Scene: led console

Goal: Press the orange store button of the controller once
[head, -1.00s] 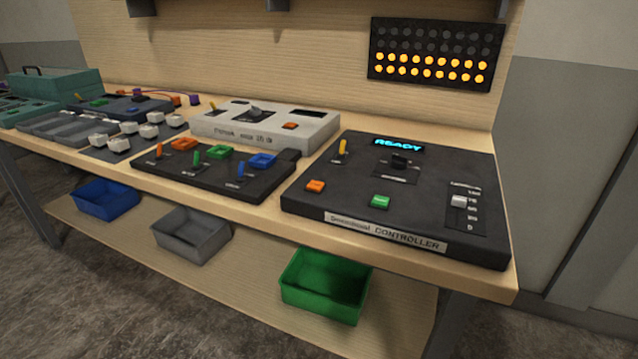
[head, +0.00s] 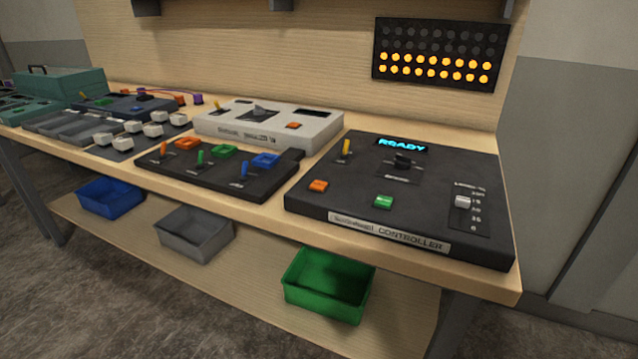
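The controller (head: 340,200) is a black slanted box at the right end of the workbench, with a "CONTROLLER" label on its front. Its orange button (head: 318,186) sits at the front left of the top face. A green button (head: 384,202) is to the right of it. A yellow toggle lever (head: 346,148), a black knob (head: 402,161) and a white slider (head: 463,201) are also on it. The display (head: 402,145) reads READY. My gripper is not in view.
A black panel with coloured levers (head: 215,180) stands left of the controller, and a light grey box (head: 270,125) behind it. An LED board (head: 438,55) on the back wall has its two lower rows lit. Blue (head: 110,197), grey (head: 195,233) and green (head: 328,284) bins sit on the lower shelf.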

